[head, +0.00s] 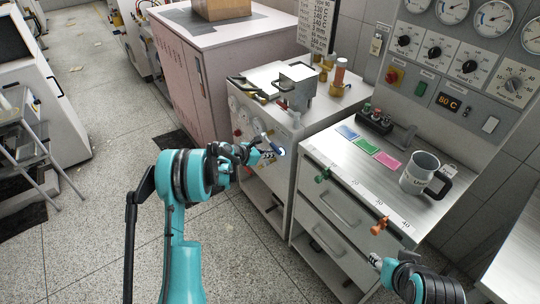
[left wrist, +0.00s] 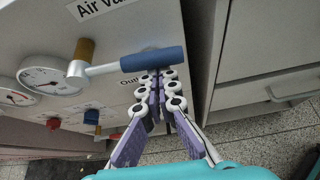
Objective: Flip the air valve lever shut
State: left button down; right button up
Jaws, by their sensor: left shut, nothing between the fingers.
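The air valve lever has a blue grip (left wrist: 152,60) on a silver arm that runs sideways from a brass-topped pivot (left wrist: 80,60) in the left wrist view. It sits on the white cabinet's front under a partly cut-off "Air Va" label (left wrist: 100,6). My left gripper (left wrist: 162,78) is shut and empty, its fingertips at the blue grip's lower edge; I cannot tell whether they touch. In the head view the left gripper (head: 272,152) is at the cabinet front, beside the blue grip (head: 270,141). My right gripper (head: 376,260) is at the lower right, its fingers unclear.
Gauges (left wrist: 48,80) and small red and blue knobs (left wrist: 91,117) are on the same panel. A drawer cabinet (head: 335,205) with green and orange valves stands right of it, a mug (head: 420,172) on top. Open floor (head: 110,185) lies to the left.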

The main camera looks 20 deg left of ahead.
pick_arm(q)
jog(key=shift+d+r, duration=0.1)
jog(key=shift+r, duration=0.45)
dwell(0.4)
notch_tip(320, 180, down, 4)
jog(key=f+b, duration=0.1)
jog(key=b, duration=0.3)
jog(key=p+v, duration=0.4)
jog(key=v, duration=0.7)
jog(key=shift+a+r, duration=0.15)
jog(key=shift+a, duration=0.1)
jog(key=shift+w, duration=0.1)
